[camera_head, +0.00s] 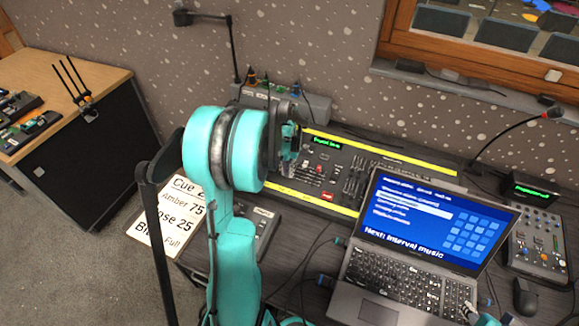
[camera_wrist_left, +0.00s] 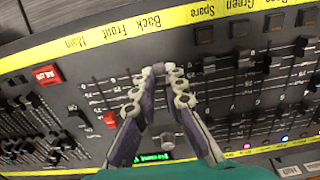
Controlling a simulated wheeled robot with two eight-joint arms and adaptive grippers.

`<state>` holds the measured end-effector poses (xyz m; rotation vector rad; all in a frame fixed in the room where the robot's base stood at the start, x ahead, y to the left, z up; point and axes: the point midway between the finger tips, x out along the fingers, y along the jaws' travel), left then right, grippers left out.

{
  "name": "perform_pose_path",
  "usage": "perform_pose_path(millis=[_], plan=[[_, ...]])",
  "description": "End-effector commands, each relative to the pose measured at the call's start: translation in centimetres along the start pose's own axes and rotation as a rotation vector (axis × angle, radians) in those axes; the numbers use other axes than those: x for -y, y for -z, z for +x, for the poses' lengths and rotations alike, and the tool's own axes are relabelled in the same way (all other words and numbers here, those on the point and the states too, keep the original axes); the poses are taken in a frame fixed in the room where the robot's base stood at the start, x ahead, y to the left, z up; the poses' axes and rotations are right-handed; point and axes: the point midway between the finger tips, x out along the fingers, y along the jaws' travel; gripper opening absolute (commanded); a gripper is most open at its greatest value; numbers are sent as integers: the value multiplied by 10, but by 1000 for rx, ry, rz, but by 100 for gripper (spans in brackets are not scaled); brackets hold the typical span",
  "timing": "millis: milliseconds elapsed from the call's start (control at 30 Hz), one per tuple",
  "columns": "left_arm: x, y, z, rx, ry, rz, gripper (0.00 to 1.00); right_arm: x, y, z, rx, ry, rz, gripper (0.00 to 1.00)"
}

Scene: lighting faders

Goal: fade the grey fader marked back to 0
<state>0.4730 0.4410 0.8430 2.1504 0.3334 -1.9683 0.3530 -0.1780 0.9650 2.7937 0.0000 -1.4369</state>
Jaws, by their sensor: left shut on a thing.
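The lighting desk (camera_head: 322,205) is a dark panel with yellow strips along its edges. In the left wrist view a yellow label strip (camera_wrist_left: 55,48) reads Main, Front, Back, Spare and Green, upside down. My left gripper (camera_wrist_left: 162,71) is shut over the fader column in line with the "Back" label (camera_wrist_left: 141,25). The cap between its fingertips is mostly hidden. In the head view my left gripper (camera_head: 290,140) is over the desk's left part, largely behind my arm. Something at the bottom edge (camera_head: 472,312) looks like part of my right gripper; its jaws are unclear.
Black fader caps (camera_wrist_left: 238,60) stand close beside the gripper. A cue card (camera_head: 165,228) lies at the left.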

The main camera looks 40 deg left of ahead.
Motion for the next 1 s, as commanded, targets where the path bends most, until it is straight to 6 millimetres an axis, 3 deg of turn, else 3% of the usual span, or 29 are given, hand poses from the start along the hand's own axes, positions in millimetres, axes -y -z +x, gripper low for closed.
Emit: perform_pose_path(millis=[100,133,167,467,800,1000], plan=[[0,0,0,1,0,0,0,0,0,0,0,0,0,40],[0,0,0,1,0,0,19,0,0,0,0,0,0,40],[0,0,0,1,0,0,21,0,0,0,0,0,0,40],[0,0,-1,0,0,0,21,0,0,0,0,0,0,40],[0,2,-24,0,0,0,21,0,11,-15,0,0,0,40],[0,2,-25,0,0,0,21,0,11,-15,0,0,0,40]])
